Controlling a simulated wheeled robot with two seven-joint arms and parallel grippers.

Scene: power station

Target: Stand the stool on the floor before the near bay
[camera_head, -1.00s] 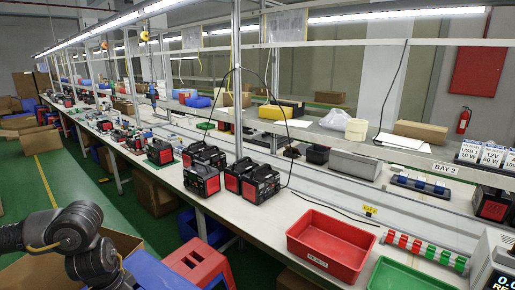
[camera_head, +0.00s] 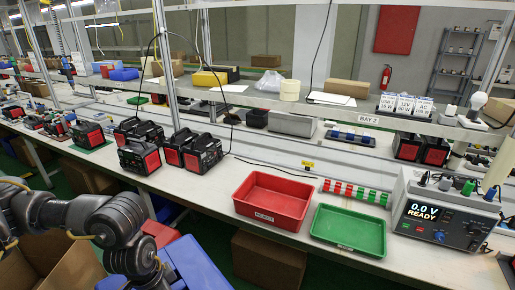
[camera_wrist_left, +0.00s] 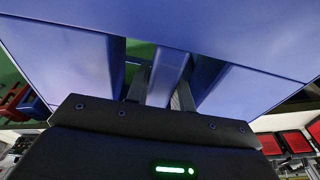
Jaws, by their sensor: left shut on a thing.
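A blue stool (camera_head: 190,262) shows at the bottom of the head view, beside my left arm. In the left wrist view its blue surface and struts (camera_wrist_left: 85,55) fill most of the picture. My left gripper (camera_wrist_left: 160,88) is shut on a part of the stool; the fingers reach in between blue struts, and the exact grip is partly hidden. The stool's feet are out of view, so I cannot tell its height above the floor. The near bay's bench carries the BAY 2 sign (camera_head: 367,119) on its shelf. My right gripper is not in view.
A red stool-like thing (camera_head: 148,249) is partly hidden behind the blue stool. A red tray (camera_head: 272,199) and a green tray (camera_head: 348,231) lie near the bench edge.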

